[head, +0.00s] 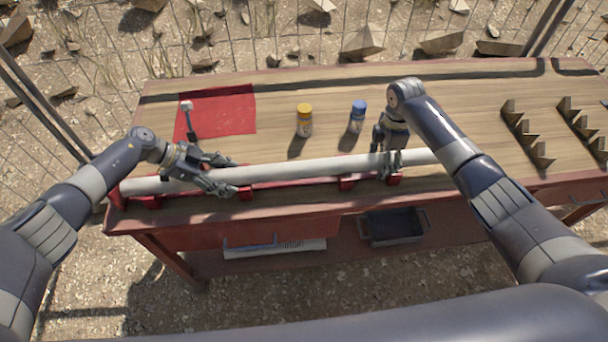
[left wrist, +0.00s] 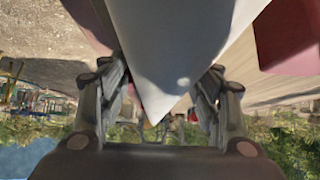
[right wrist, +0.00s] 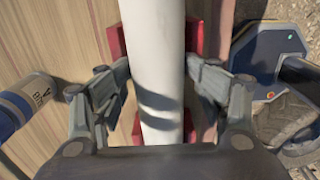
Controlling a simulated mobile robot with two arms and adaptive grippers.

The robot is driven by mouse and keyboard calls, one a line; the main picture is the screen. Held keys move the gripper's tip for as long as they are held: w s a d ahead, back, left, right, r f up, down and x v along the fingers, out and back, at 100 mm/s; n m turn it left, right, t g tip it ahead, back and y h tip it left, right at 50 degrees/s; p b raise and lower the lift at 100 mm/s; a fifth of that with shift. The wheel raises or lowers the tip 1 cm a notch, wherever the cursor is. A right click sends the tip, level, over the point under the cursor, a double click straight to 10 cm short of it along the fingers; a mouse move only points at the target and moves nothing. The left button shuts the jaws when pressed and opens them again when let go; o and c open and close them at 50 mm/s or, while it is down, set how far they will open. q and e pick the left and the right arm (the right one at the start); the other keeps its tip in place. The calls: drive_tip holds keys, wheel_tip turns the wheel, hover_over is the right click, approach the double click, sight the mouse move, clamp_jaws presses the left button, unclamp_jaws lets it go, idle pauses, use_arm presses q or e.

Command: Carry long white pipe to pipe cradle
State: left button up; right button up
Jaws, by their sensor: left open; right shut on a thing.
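The long white pipe (head: 300,171) lies along the front of the workbench, over a red rack (head: 246,190) with several upright supports. My left gripper (head: 225,176) is open near the pipe's left part. In the left wrist view the pipe (left wrist: 180,40) lies between its spread fingers (left wrist: 160,105). My right gripper (head: 387,170) is shut on the pipe right of its middle. In the right wrist view the pipe (right wrist: 153,70) runs between the fingers (right wrist: 160,95), above red supports. The brown notched brackets (head: 527,137) at the bench's right look like the pipe cradle.
A yellow-capped bottle (head: 304,122) and a blue-capped bottle (head: 357,117) stand behind the pipe. A dark bin (head: 392,228) sits on the lower shelf. A wire fence stands behind.

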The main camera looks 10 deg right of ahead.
use_arm(q)
drive_tip(key=v, duration=0.7)
drive_tip(key=shift+a+r, duration=0.3)
use_arm(e)
drive_tip(key=shift+s+f, duration=0.1)
use_arm(q)
drive_tip(key=shift+a, duration=0.1)
use_arm(e)
drive_tip(key=shift+r, duration=4.1)
